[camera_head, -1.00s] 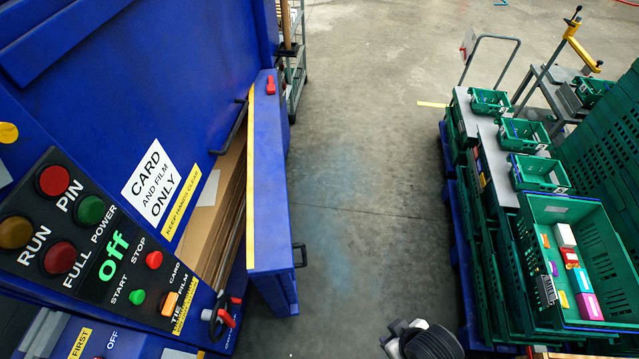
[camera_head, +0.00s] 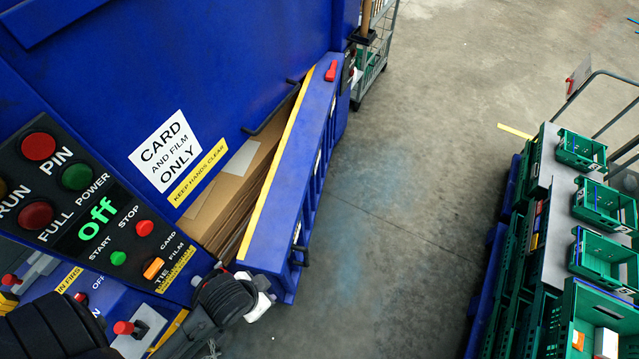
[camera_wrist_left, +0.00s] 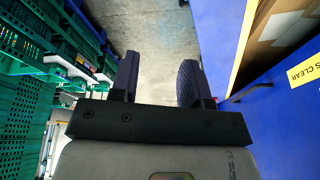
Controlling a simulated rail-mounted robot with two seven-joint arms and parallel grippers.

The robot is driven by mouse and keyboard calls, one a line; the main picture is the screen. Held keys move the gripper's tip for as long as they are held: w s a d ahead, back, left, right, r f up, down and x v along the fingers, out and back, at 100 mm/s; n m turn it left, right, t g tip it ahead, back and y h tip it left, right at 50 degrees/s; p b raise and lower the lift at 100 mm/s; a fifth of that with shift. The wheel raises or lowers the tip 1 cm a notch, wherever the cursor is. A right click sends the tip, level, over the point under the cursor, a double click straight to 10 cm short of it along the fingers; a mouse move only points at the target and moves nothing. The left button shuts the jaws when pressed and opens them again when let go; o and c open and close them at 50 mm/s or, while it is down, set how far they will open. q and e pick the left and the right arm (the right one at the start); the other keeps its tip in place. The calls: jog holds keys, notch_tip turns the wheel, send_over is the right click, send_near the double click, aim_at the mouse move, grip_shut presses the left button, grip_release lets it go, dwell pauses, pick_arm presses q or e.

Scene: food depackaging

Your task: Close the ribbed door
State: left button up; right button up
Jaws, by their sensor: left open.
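The ribbed door (camera_head: 303,170) is a blue panel with a yellow edge strip and a red catch at its far top corner. It stands ajar from the blue machine, with brown cardboard (camera_head: 228,205) showing in the gap. My left gripper (camera_wrist_left: 157,82) is open and empty in the left wrist view, its two dark fingers over the floor. There the door (camera_wrist_left: 212,35) is to the right of the fingers. In the head view the black and white end of my left arm is beside the door's near bottom end; I cannot tell whether they touch. My right gripper is not in view.
The control panel (camera_head: 85,205) reads Off, beside a "card and film only" label (camera_head: 165,150). Green crates (camera_head: 604,262) stand at right. Concrete floor (camera_head: 400,190) between door and crates is clear. A wire cart (camera_head: 377,55) stands behind the door.

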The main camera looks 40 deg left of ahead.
pick_arm(q)
jog(key=shift+s, duration=0.25)
